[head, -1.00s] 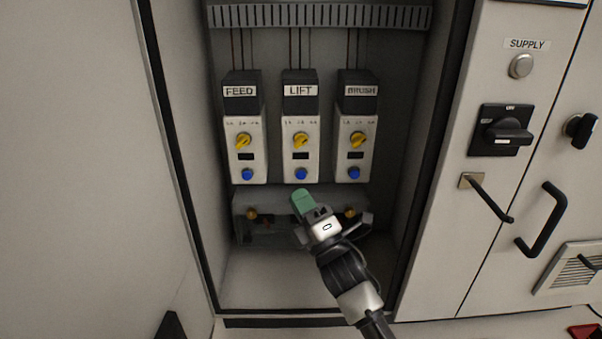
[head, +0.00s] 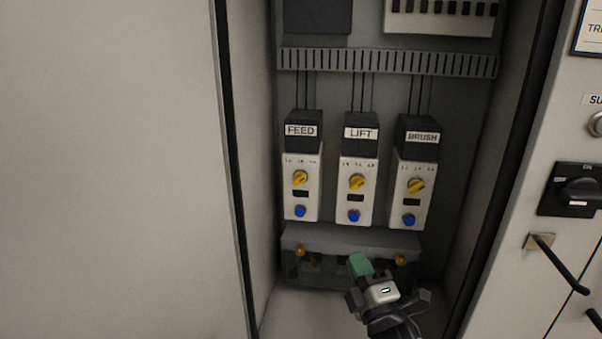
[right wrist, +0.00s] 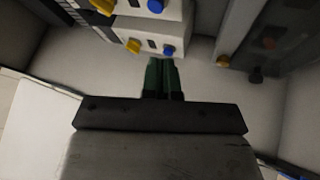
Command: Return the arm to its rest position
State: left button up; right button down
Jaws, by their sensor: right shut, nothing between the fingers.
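My right gripper (head: 360,265) has green fingertips and is in the lower middle of the head view, in front of the lower part of the open cabinet. It is shut and empty. In the right wrist view its green fingers (right wrist: 161,76) lie side by side, with yellow knobs and blue buttons beyond them. My right arm comes up from the bottom edge of the head view. My left gripper is not in view.
Three modules labelled FEED (head: 301,185), LIFT (head: 357,190) and BRUSH (head: 413,195) hang inside the cabinet. A grey box (head: 350,240) with brass-coloured knobs sits below them. The cabinet's side walls stand close on both sides. A black rotary switch (head: 578,190) is on the right panel.

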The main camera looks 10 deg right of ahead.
jog(key=s+d+f+m+g+h, duration=0.35)
jog(key=s+f+m+g, duration=0.6)
jog(key=s+f, duration=0.35)
jog(key=s+f+m+g, duration=0.3)
jog(key=s+m+g, duration=0.1)
jog(key=s, duration=0.5)
jog(key=s+f+m+g, duration=0.3)
jog(key=s+g, duration=0.2)
jog(key=s, duration=0.4)
notch_tip(320, 180, down, 29)
jog(key=s+g, duration=0.1)
jog(key=s, duration=0.1)
jog(key=s+d+f+g, duration=0.1)
jog(key=s+d+f, duration=0.1)
jog(key=s+f, duration=1.1)
jog(key=shift+s+d+f+h, duration=0.25)
jog(key=shift+s+f+h, duration=0.1)
jog(key=shift+s, duration=0.9)
